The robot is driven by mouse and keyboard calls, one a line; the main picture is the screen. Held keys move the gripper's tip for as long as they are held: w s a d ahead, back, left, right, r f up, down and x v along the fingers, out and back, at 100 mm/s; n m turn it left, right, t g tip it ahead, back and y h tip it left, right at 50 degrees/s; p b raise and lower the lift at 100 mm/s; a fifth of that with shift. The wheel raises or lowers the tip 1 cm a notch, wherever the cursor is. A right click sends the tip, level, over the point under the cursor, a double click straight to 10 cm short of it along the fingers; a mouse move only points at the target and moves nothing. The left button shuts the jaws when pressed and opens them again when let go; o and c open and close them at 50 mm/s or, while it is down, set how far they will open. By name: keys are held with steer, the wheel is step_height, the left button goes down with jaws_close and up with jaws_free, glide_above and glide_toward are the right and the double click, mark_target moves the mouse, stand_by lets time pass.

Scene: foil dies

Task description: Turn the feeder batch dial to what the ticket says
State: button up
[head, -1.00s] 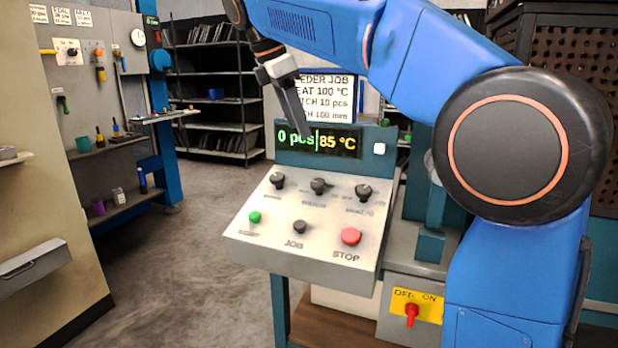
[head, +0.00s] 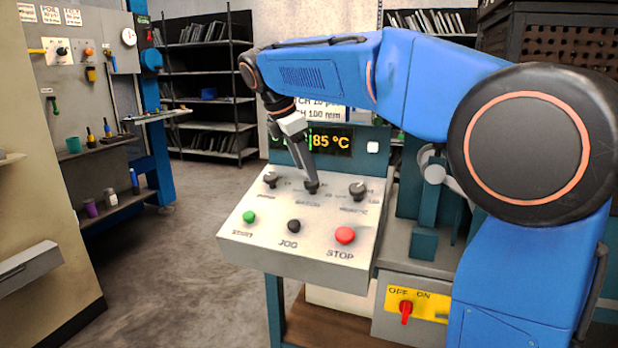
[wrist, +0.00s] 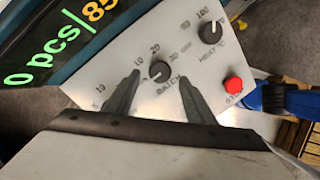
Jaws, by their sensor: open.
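The batch dial (wrist: 160,71) is a round black knob on the sloped panel, with 10, 20 and 30 printed around it and BATCH below. A pale mark seems to show on its lower-left side; its exact setting is hard to read. My gripper (wrist: 158,75) is open, one finger on each side of the knob; contact is not clear. In the head view my gripper (head: 311,188) is down at the middle dial and hides most of it. The display (wrist: 48,52) reads 0 pcs.
The heat dial (wrist: 210,32) and the red STOP button (head: 345,235) are close by on the panel. A left dial (head: 270,180), green button (head: 249,216) and black JOG button (head: 294,226) share it. The display also shows 85 °C. A red OFF/ON switch (head: 405,311) is below.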

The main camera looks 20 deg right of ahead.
mark_target(312, 187)
steer(key=shift+x, duration=2.05)
steer(key=c, duration=1)
